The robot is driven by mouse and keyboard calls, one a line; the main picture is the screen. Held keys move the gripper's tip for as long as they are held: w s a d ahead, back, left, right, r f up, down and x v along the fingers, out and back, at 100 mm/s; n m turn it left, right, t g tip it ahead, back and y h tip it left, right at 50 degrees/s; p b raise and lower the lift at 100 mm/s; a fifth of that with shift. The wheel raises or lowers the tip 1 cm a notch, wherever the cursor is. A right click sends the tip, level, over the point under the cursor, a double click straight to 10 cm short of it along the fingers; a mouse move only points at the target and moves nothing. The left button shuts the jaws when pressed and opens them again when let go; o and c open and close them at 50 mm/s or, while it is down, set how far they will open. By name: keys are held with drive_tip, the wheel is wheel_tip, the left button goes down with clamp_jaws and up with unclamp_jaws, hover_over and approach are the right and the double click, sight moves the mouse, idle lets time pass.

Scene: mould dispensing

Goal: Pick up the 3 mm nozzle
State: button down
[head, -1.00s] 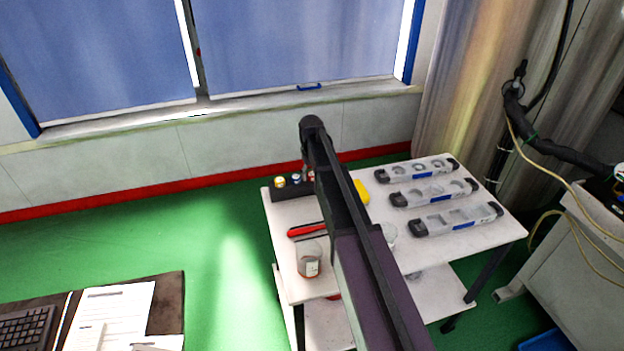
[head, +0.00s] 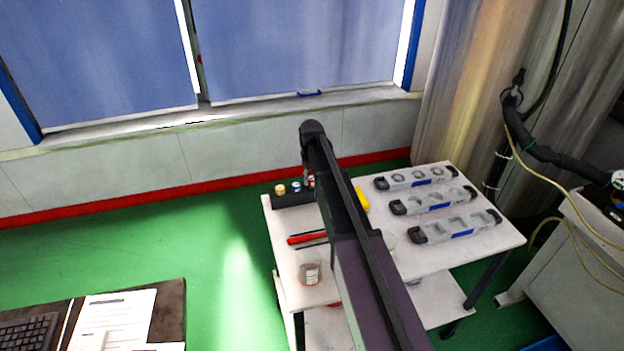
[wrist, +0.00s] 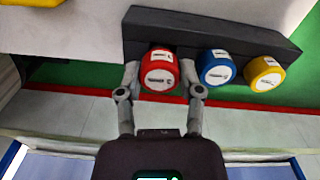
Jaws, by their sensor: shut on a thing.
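A red-capped nozzle (wrist: 160,70) sits at the left end of a black rack (wrist: 215,38) in the wrist view, beside a blue one (wrist: 216,67) and a yellow one (wrist: 264,73). Their labels are too small to read, so I cannot tell which is 3 mm. My gripper (wrist: 161,80) is shut on the red nozzle, one finger at each side. The nozzle is still in line with the others at the rack; I cannot see a gap beneath it.
The white table (head: 440,255) carries several grey trays (head: 455,228) at right, a beaker (head: 310,274) at front left and a red-handled tool (head: 305,239). A yellow object (head: 362,198) is partly behind my arm. The wall and window stand behind the table.

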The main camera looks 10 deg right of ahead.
sight(312, 178)
drive_tip(key=shift+r+p, duration=3.95)
drive_tip(key=shift+r, duration=0.3)
